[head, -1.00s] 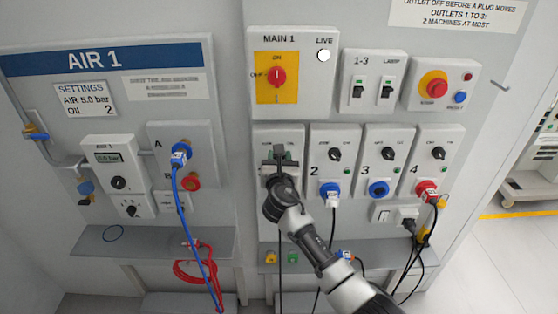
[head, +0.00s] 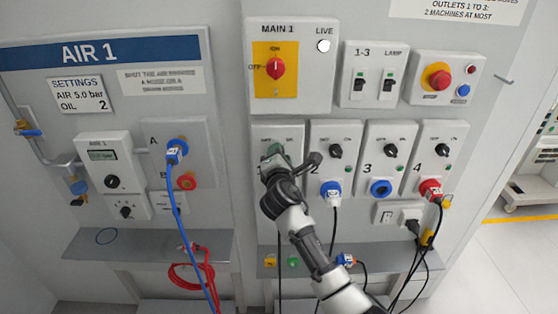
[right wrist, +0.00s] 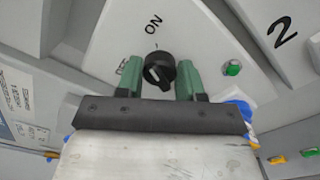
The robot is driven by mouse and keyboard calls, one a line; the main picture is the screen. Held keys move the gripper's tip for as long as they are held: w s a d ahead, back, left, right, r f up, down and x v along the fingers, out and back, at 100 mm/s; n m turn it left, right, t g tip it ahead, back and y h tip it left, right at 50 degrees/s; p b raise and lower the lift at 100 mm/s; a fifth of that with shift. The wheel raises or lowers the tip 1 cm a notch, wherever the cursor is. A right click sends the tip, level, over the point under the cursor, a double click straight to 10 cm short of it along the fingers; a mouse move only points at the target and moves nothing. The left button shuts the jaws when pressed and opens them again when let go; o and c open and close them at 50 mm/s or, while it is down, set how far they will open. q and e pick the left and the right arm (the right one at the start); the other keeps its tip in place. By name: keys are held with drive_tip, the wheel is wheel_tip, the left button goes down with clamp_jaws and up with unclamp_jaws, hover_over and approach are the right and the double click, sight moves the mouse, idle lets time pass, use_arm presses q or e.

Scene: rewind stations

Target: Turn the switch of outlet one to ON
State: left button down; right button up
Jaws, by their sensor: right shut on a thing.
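The outlet one panel (head: 292,130) is left of the panel marked 2 in the head view. Its switch is a black rotary knob (right wrist: 160,69), seen in the right wrist view just below the word ON. A pale mark shows on the knob's face; I cannot tell surely which position it points to. My right gripper (right wrist: 160,80) has its green fingers shut on the knob, one on each side. In the head view my right gripper (head: 274,152) hides the knob and most of the panel's lower part. My left gripper is not in view.
Outlet 2's knob (head: 336,151) and blue plug (head: 331,189) are close on the right. A green lamp (right wrist: 232,68) sits beside my gripper. The MAIN 1 switch (head: 276,68) is above. A blue hose (head: 183,215) hangs at the left.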

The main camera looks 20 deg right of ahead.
drive_tip(key=m+b, duration=0.1)
drive_tip(key=m, duration=0.2)
drive_tip(key=shift+f+m, duration=0.15)
drive_tip(key=shift+m, duration=0.15)
drive_tip(key=shift+b, duration=0.35)
drive_tip(key=o, duration=0.9)
drive_tip(key=b+v, duration=0.1)
drive_tip(key=v, duration=0.9)
drive_tip(key=shift+s+a, duration=0.1)
drive_tip(key=shift+s, duration=0.3)
